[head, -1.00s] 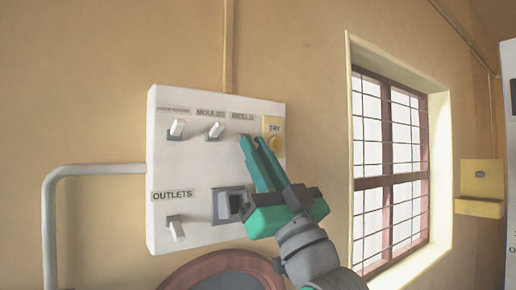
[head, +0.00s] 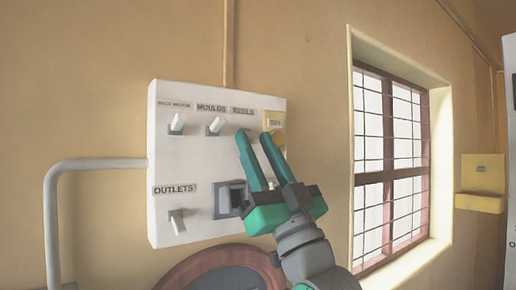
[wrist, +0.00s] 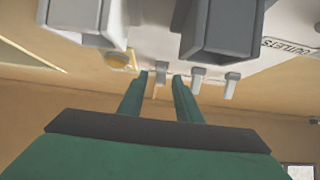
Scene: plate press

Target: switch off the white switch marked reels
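The white switch panel (head: 200,160) is on the wall in the head view. The REELS label (head: 243,111) is at its top, right of MOULDS. The switch under it is mostly hidden behind my fingers in the head view. My gripper (head: 254,134) is open, its fingertips at that switch's place. In the wrist view, the reels switch (wrist: 161,75) shows between the two fingertips of my gripper (wrist: 160,76). I cannot tell whether they touch it, nor which way its lever points.
The moulds switch (head: 215,126) and another switch (head: 176,123) are to the left. The yellow button plate (head: 274,120) is close on the right. Below are a grey socket box (head: 224,201) and the outlets switch (head: 177,221). A barred window (head: 390,165) is to the right.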

